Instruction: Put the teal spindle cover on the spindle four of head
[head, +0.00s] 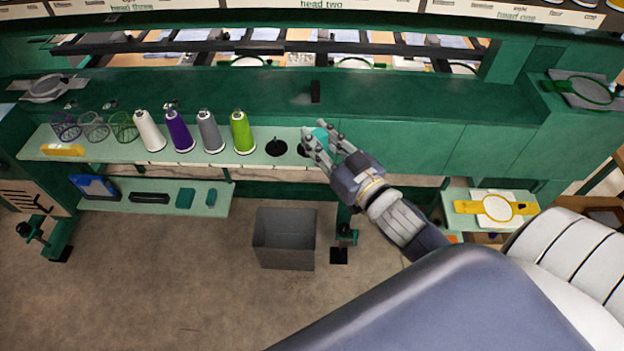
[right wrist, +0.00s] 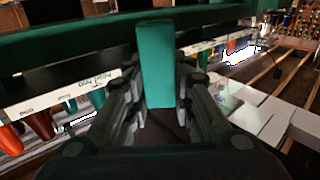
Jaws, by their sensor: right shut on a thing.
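The teal spindle cover (head: 320,134) is between the fingers of my right gripper (head: 322,138), above the right end of the pale green shelf. In the right wrist view the cover (right wrist: 155,65) appears as a tall teal block held between both fingers (right wrist: 155,100). Two black spindle bases show on the shelf: a bare one (head: 276,148) left of the gripper, and another (head: 303,149) partly hidden by the fingers. I cannot read which spindle is number four. My left gripper is out of view.
White (head: 150,132), purple (head: 179,132), grey (head: 210,132) and green (head: 243,132) thread cones stand left of the spindle bases. Mesh baskets (head: 95,127) are further left. A grey bin (head: 285,238) stands on the floor below. A side shelf holds a yellow hoop (head: 468,207).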

